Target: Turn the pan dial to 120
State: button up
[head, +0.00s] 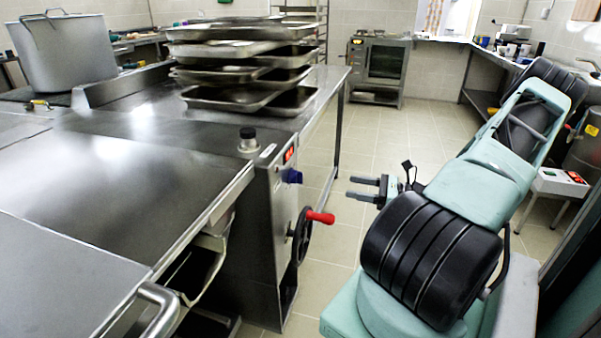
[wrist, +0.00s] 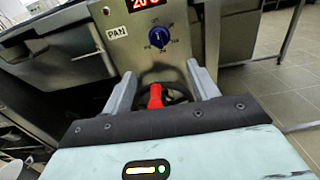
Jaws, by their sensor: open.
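The pan dial is a blue knob (wrist: 157,38) on the steel control panel, with a PAN label (wrist: 117,33) to its left and a red lit display (wrist: 146,4) above it. Its scale marks are too small to read. The knob also shows in the head view (head: 291,176) on the panel's side. My gripper (head: 362,189) is open and empty, pointing left toward the panel, apart from the knob. In the wrist view its two fingers (wrist: 163,78) stand wide apart, with the knob beyond them. The display's number is cut off at the top.
A black handwheel (head: 301,236) with a red handle (head: 320,216) sticks out below the knob; the handle shows between my fingers in the wrist view (wrist: 155,97). Stacked steel trays (head: 235,98) and a large pot (head: 62,52) stand on the counter. The tiled floor behind is clear.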

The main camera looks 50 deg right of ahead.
aim_at(297, 177)
jog(key=x, duration=1.6)
jog(key=shift+c, duration=0.3)
jog(key=c, duration=0.9)
